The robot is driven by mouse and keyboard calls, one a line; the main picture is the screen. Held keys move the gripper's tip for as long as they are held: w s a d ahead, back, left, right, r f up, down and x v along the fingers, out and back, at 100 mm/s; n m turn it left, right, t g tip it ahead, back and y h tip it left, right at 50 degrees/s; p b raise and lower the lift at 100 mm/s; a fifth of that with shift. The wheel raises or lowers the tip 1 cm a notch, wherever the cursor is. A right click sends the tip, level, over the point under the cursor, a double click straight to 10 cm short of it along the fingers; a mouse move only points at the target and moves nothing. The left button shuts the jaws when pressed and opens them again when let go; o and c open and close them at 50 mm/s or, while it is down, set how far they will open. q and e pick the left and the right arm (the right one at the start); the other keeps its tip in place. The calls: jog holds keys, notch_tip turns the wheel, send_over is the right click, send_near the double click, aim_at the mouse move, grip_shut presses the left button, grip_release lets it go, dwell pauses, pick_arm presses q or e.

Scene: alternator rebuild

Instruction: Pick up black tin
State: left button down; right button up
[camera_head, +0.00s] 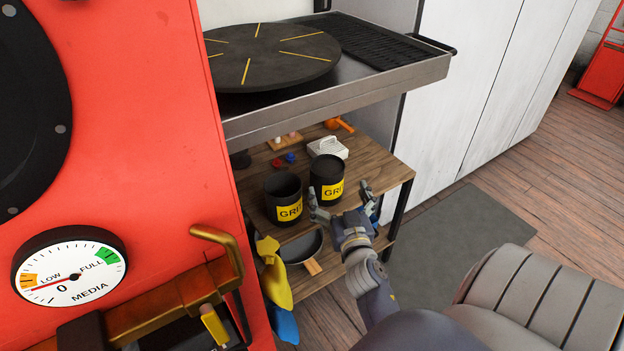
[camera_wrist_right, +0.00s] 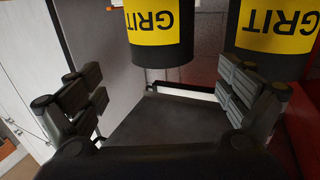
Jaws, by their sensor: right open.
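Two black tins with yellow GRIT labels stand upright on a wooden shelf. The right tin (camera_head: 327,173) has a flat dark top; the left tin (camera_head: 283,193) looks open at the top. My right gripper (camera_head: 342,198) is open and empty, at the front edge of the shelf close to the right tin. In the right wrist view, which is upside down, the right tin (camera_wrist_right: 160,32) shows ahead, between the lines of the spread fingers (camera_wrist_right: 165,85). The left tin (camera_wrist_right: 278,25) shows behind the other finger. Neither tin is held. My left gripper is not in view.
A metal bench with a dark round plate (camera_head: 275,60) overhangs the wooden shelf (camera_head: 385,170). A white box (camera_head: 328,147) and small coloured items lie behind the tins. A dark pan (camera_head: 302,246) and yellow glove (camera_head: 273,275) are below. A red machine (camera_head: 150,130) stands left.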

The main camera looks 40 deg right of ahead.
aim_at(333, 178)
jog(key=x, duration=0.4)
jog(key=shift+w+d, duration=0.25)
jog(key=shift+w, duration=0.05)
jog(key=shift+a+b+x, duration=0.2)
jog(key=shift+b+x, duration=0.1)
jog(key=shift+x, duration=2.35)
jog(key=shift+w, duration=0.15)
jog(key=c, duration=2)
jog(key=shift+r, duration=0.15)
jog(key=shift+c, duration=0.9)
jog(key=shift+w+r, duration=0.1)
